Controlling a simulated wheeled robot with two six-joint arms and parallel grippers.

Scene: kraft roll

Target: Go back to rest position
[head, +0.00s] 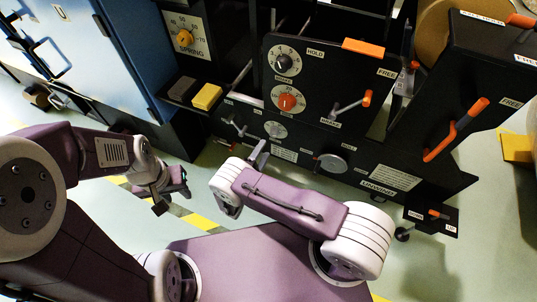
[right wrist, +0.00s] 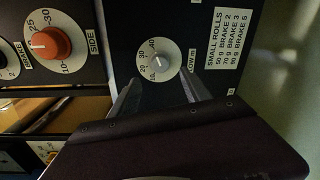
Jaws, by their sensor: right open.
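My right gripper (head: 260,152) is in front of the black machine panel, close to the small grey dial (head: 276,130). In the right wrist view its two fingers (right wrist: 162,90) stand apart with nothing between them. The small dial (right wrist: 158,60) shows just beyond the fingertips; I cannot tell whether they touch it. My left gripper (head: 172,197) hangs low at the left, over the floor and clear of the panel. Its fingers are too small and dark to tell how far apart they are.
The panel carries a red knob (head: 288,102), a brake knob (head: 284,60) and an orange-tipped lever (head: 352,104). A long orange handle (head: 456,130) juts out at the right. A blue cabinet (head: 110,55) stands at the left. Green floor is open at the lower right.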

